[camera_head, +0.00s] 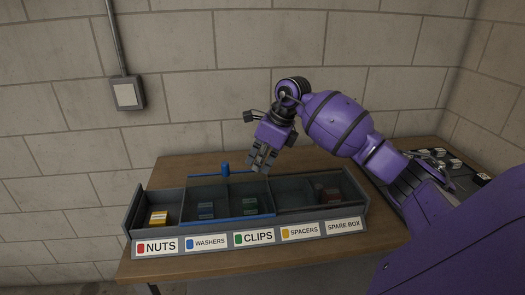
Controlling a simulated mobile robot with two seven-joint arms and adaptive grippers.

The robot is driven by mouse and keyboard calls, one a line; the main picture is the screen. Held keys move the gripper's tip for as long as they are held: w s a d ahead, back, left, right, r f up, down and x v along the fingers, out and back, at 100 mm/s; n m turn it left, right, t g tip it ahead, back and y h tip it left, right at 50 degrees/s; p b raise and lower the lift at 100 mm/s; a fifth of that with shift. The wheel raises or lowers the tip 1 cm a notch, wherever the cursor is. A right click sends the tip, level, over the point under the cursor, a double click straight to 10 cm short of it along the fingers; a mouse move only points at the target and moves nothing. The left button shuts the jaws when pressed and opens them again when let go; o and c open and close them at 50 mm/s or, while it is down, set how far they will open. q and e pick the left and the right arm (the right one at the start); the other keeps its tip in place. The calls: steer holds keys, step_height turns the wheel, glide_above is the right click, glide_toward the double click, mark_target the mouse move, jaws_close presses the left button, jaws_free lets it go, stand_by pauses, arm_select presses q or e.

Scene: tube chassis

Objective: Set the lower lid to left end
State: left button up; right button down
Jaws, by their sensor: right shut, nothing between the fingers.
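A long grey divided box (134,218) stands on the table, with its compartments labelled nuts, washers, clips, spacers and spare box. A see-through lid with a blue edge (215,220) and a blue knob (225,169) at its back lies over the washers and clips compartments. I cannot clearly tell whether a second lid lies over the right part. My right gripper (263,168) is shut and empty, pointing down above the back of the clips compartment, right of the blue knob and apart from it. My left gripper is not in view.
A yellow and white block (158,217) sits in the uncovered nuts compartment. Dark blocks show in the washers, clips and right-hand compartments. The wooden table (180,168) is bare behind the box. A dark tray with small pale items (440,154) lies at the right, behind my right arm.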

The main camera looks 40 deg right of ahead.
mark_target(238, 179)
steer(key=shift+w+a+f, duration=0.25)
steer(key=shift+w+f, duration=0.15)
steer(key=shift+f, duration=0.25)
steer(key=shift+w+a+f, duration=0.25)
steer(key=shift+w+f, duration=0.15)
steer(key=shift+f, duration=0.2)
steer(key=shift+w+a+r+p, duration=0.1)
steer(key=shift+w+a+p, duration=0.4)
steer(key=shift+w, duration=0.45)
steer(key=shift+w+a, duration=0.35)
steer(key=shift+w, duration=0.1)
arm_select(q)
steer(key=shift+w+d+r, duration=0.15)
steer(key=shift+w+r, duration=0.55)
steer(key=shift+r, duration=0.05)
